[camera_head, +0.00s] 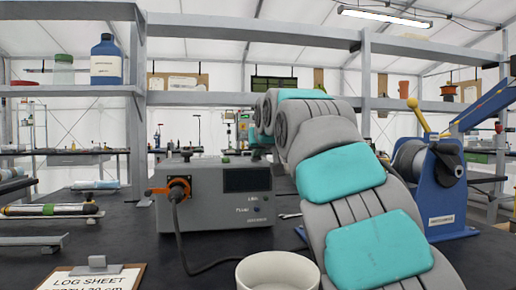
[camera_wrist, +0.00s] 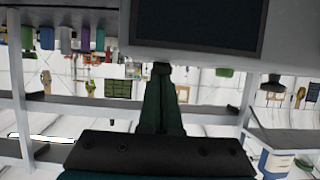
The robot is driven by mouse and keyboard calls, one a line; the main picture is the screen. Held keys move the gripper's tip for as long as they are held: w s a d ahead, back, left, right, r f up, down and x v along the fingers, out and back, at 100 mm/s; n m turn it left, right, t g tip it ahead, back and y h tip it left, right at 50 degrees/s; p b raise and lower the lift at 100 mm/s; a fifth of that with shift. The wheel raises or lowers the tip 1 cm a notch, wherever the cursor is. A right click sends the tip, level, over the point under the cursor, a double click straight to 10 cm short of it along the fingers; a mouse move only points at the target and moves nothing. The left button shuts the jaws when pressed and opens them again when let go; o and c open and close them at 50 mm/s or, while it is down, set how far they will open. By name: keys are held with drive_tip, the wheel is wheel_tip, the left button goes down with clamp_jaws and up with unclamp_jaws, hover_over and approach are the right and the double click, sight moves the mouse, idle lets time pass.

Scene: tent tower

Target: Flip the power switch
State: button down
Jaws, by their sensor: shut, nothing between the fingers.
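A grey instrument box (camera_head: 207,221) stands on the black bench in the head view, with a dark screen (camera_head: 247,180), small labels and a small dark control (camera_head: 257,210) on its front. I cannot tell for sure which control is the power switch. An orange clamp-like connector (camera_head: 179,190) with a black cable sits on its left side. In the upside-down wrist view, the box's screen (camera_wrist: 198,22) fills the top. My gripper (camera_wrist: 162,68) is shut and empty, its dark green fingers pointing toward the box's edge. In the head view my arm mostly hides the gripper.
A white bowl (camera_head: 278,272) stands at the front, close to my arm. A log sheet (camera_head: 93,278) lies front left. A blue winch (camera_head: 440,185) stands right. A shelf with a blue bottle (camera_head: 106,62) crosses behind.

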drive_tip(key=shift+r+p, duration=0.75)
drive_tip(key=shift+r, duration=0.05)
